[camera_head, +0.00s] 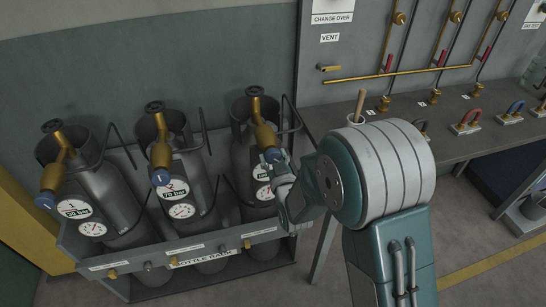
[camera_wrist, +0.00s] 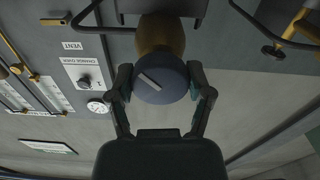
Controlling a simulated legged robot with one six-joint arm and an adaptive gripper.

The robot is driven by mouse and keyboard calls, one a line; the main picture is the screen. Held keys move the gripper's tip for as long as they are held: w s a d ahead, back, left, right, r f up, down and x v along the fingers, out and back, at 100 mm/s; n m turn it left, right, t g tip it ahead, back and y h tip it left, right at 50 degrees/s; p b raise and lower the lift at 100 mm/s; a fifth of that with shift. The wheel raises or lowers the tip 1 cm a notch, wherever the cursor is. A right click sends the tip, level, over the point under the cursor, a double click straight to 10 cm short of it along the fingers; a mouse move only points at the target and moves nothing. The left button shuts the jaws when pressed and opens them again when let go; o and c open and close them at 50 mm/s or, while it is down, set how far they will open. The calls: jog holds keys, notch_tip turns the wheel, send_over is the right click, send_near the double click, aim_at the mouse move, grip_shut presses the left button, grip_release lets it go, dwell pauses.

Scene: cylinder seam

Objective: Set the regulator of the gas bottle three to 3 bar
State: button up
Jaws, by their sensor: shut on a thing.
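Three grey gas bottles with brass regulators stand in a rack on the left of the head view. The rightmost bottle (camera_head: 241,163), apparently bottle three, has a brass regulator (camera_head: 265,134) with a dark blue knob (camera_head: 273,155). My gripper (camera_head: 283,172) is at this knob. In the wrist view my gripper (camera_wrist: 161,85) has a finger on each side of the knob (camera_wrist: 163,82) and is shut on it. A pale pointer line on the knob face runs slantwise. The gauge (camera_head: 265,191) below the knob is partly hidden by my gripper, and its reading cannot be told.
The left bottle (camera_head: 113,190) and middle bottle (camera_head: 200,180) stand close beside it, with 30 bar and 70 bar labels. The bottle rack (camera_head: 225,240) has a raised front rail. A grey bench (camera_head: 450,125) with valves and pipes stands to the right.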

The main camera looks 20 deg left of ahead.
jog(key=o, duration=1.1)
jog(key=shift+a, duration=0.1)
jog(key=shift+o, duration=0.2)
jog(key=v, duration=1.2)
jog(key=shift+w, duration=0.1)
